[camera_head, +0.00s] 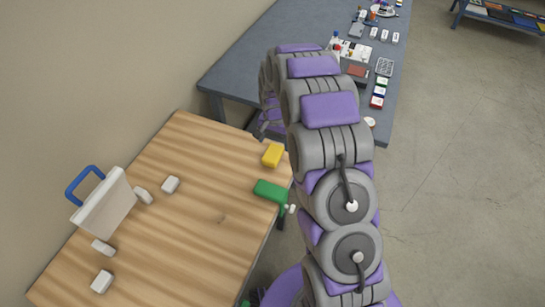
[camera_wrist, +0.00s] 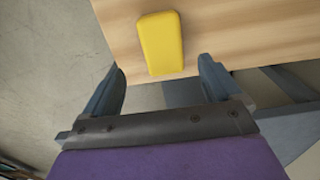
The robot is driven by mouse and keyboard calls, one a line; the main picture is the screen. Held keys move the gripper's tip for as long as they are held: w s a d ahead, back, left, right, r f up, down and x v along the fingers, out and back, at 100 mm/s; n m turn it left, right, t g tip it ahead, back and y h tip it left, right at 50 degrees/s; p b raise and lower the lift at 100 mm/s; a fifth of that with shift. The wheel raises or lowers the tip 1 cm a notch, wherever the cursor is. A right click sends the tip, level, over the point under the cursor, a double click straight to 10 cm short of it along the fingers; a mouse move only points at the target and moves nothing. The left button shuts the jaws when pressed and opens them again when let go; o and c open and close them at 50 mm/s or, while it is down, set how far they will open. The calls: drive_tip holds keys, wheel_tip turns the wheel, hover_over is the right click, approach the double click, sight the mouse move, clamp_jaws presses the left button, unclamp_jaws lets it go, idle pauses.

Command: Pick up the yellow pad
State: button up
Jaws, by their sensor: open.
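The yellow pad (camera_head: 273,155) lies on the wooden table near its far right edge. In the wrist view the yellow pad (camera_wrist: 161,43) lies flat near the table edge, ahead of my gripper (camera_wrist: 163,80) and roughly centred between its two spread fingers. My gripper is open and empty, and its fingers do not touch the pad.
A green pad (camera_head: 271,191) lies close to the yellow one on the wooden table (camera_head: 215,245). Several white blocks and a white board with a blue handle (camera_head: 104,200) are at the left. A dark blue table (camera_head: 260,60) with small items stands behind.

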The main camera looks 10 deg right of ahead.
sight(273, 152)
drive_tip(key=f, duration=0.2)
drive_tip(key=f+b, duration=0.1)
drive_tip(key=f, duration=0.5)
drive_tip(key=shift+a+b, duration=0.3)
drive_tip(key=shift+b, duration=0.1)
drive_tip(key=c, duration=1.1)
drive_tip(key=shift+c, duration=0.2)
drive_tip(key=shift+r, duration=0.1)
wheel_tip(273, 152, up, 10)
drive_tip(key=shift+f+p, duration=0.1)
drive_tip(key=shift+p, duration=0.9)
